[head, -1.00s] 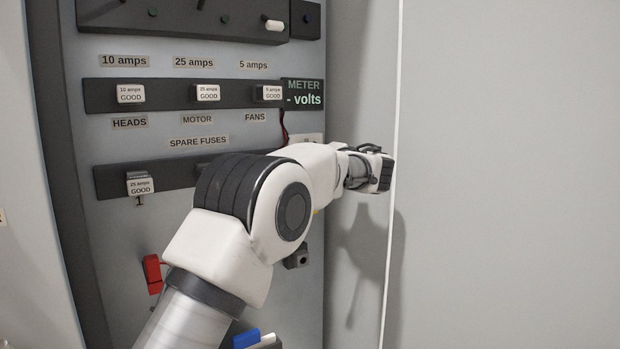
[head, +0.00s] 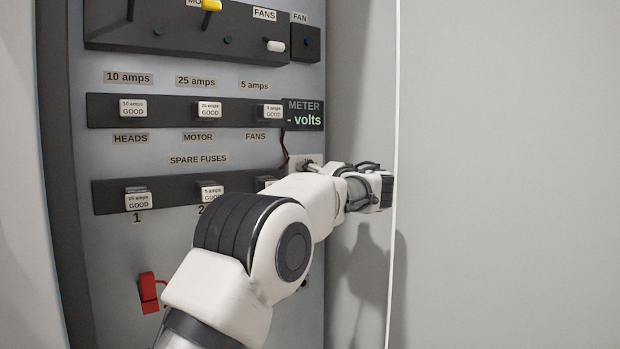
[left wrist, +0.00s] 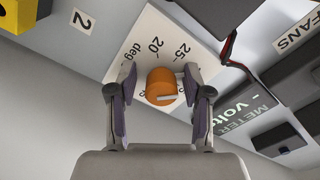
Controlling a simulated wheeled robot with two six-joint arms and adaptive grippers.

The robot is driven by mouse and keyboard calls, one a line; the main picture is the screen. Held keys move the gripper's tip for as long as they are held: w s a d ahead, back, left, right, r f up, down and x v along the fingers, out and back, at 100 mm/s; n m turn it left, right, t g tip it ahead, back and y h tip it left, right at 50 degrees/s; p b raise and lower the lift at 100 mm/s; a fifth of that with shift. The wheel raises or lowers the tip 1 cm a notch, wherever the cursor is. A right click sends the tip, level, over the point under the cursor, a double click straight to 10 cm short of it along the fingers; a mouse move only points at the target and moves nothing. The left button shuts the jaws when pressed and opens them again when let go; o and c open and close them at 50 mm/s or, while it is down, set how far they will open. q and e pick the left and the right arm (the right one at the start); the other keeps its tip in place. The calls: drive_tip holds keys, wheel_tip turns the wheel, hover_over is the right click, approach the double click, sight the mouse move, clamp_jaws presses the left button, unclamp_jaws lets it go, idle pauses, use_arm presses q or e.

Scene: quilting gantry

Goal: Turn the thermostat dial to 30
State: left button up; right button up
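The thermostat dial (left wrist: 162,82) is an orange knob on a white plate (left wrist: 143,38) in the left wrist view. The plate shows 20 and 25 with degree marks; a light mark is on the knob, but the value it points to cannot be read. My left gripper (left wrist: 161,78) is open, with one finger on each side of the knob and gaps visible between. My right gripper is in neither view.
The meter (head: 303,115) reads "- volts", and a dark red wire (head: 284,148) hangs below it. Rows of labelled fuses (head: 209,109) and a red part (head: 148,292) are on the panel. A grey side wall (head: 500,170) stands to the right of my arm.

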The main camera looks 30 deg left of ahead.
use_arm(q)
drive_tip(key=v, duration=1.2)
